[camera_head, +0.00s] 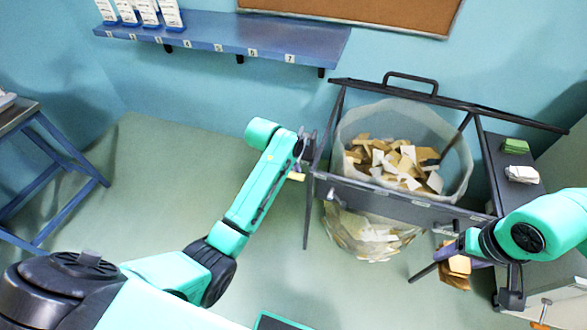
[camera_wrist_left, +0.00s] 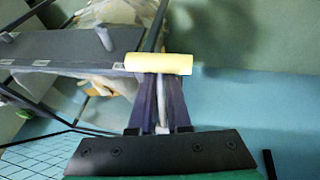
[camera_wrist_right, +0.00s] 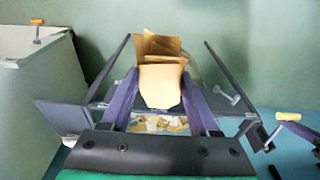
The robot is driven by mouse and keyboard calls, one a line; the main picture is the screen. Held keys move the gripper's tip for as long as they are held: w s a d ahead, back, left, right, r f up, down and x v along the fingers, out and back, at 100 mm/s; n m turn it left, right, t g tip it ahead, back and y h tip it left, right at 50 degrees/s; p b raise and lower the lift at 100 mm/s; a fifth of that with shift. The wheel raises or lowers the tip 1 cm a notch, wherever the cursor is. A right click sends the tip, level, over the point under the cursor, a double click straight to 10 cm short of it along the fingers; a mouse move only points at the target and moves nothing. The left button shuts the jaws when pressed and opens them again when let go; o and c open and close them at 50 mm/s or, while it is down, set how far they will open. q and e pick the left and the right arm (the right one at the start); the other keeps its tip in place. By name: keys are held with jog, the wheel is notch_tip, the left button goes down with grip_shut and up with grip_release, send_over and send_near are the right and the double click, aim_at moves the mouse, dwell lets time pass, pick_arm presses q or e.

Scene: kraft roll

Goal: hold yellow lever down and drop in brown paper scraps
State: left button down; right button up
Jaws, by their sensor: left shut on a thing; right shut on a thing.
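The yellow lever (camera_head: 297,176) sticks out at the left side of a dark metal stand; it also shows in the left wrist view (camera_wrist_left: 158,63). My left gripper (camera_head: 301,160) is at the lever with its fingers closed on it, seen in the left wrist view (camera_wrist_left: 158,80). My right gripper (camera_head: 462,248) is shut on brown paper scraps (camera_head: 455,270), which hang below it in front of the stand's right side. In the right wrist view, the scraps (camera_wrist_right: 161,84) stand up between the fingers (camera_wrist_right: 160,95). Part of the lever is hidden by the fingers.
The dark stand (camera_head: 395,192) holds a clear bag (camera_head: 455,150) with many scraps inside, its top open; its lower part bulges beneath. A dark lid bar with a handle (camera_head: 410,80) is behind. A side shelf (camera_head: 495,165) carries green and white pads. Floor left is clear.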

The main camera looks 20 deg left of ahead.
pick_arm(q)
jog(key=shift+s+r, duration=0.2)
jog(key=shift+r, duration=0.05)
pick_arm(e)
jog(key=shift+s, duration=0.1)
pick_arm(q)
jog(key=c, duration=0.8)
grip_release()
pick_arm(e)
jog(key=shift+d, duration=0.15)
